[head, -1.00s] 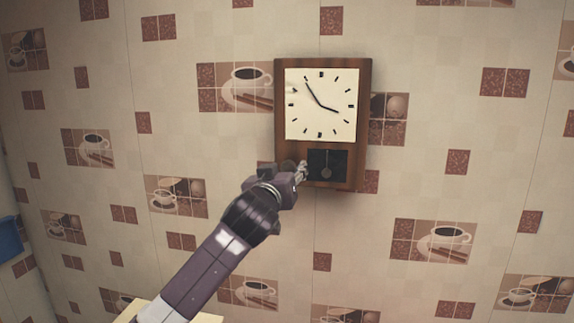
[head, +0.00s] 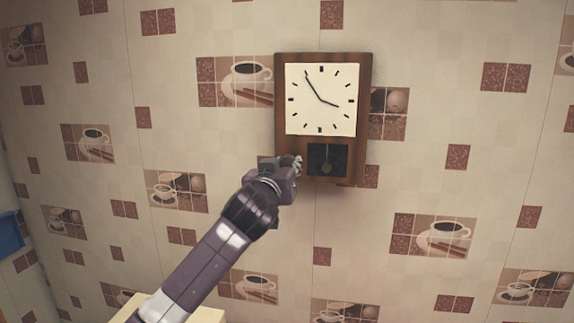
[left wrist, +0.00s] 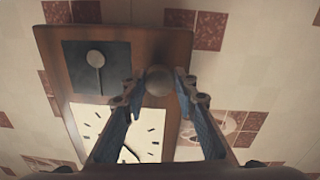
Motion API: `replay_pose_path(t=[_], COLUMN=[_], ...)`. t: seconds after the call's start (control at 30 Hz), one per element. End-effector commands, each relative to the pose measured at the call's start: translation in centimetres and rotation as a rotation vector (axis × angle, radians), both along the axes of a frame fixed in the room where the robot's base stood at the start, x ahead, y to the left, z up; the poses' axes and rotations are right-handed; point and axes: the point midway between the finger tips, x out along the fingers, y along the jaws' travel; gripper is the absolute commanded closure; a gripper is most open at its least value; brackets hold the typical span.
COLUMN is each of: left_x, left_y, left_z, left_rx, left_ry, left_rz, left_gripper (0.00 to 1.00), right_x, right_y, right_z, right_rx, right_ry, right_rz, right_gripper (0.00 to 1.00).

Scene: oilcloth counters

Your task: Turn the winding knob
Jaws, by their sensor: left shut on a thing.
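A brown wooden wall clock (head: 367,110) with a square white dial (head: 321,99) hangs on the wall. Below the dial is a dark window with a round pendulum (head: 327,167). The clock shows upside down in the left wrist view (left wrist: 178,45). There the round, dark winding knob (left wrist: 159,80) stands out from the case beside the pendulum window, between the two fingertips. My left gripper (left wrist: 159,86) is shut on this knob. In the head view my left gripper (head: 293,163) is at the clock's lower left and hides the knob. My right gripper is not in view.
The wall (head: 470,60) is flat, with tiles of coffee cups and brown squares. A pale yellow surface (head: 205,315) is below my left arm. A blue object (head: 10,234) is at the left edge. The space right of the clock is clear.

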Motion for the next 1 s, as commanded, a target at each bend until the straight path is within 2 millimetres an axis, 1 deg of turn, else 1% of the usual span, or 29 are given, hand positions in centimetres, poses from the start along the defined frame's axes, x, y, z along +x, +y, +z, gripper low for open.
replay_pose_path(t=[0.27, 0.6, 1.0], left_x=[0.0, 0.0, 0.0], left_y=[0.0, -0.1, -0.1], left_z=[0.1, 0.1, 0.1], left_rx=[0.176, 0.490, 0.863], left_ry=[-0.035, -0.097, -0.172], left_rz=[0.000, -0.001, 0.000], left_gripper=[0.98, 0.98, 0.98], right_x=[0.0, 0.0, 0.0], right_y=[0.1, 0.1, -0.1], right_z=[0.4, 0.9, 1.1], right_rx=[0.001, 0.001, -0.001], right_ry=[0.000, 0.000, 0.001], right_rz=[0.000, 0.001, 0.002], right_gripper=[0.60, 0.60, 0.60])
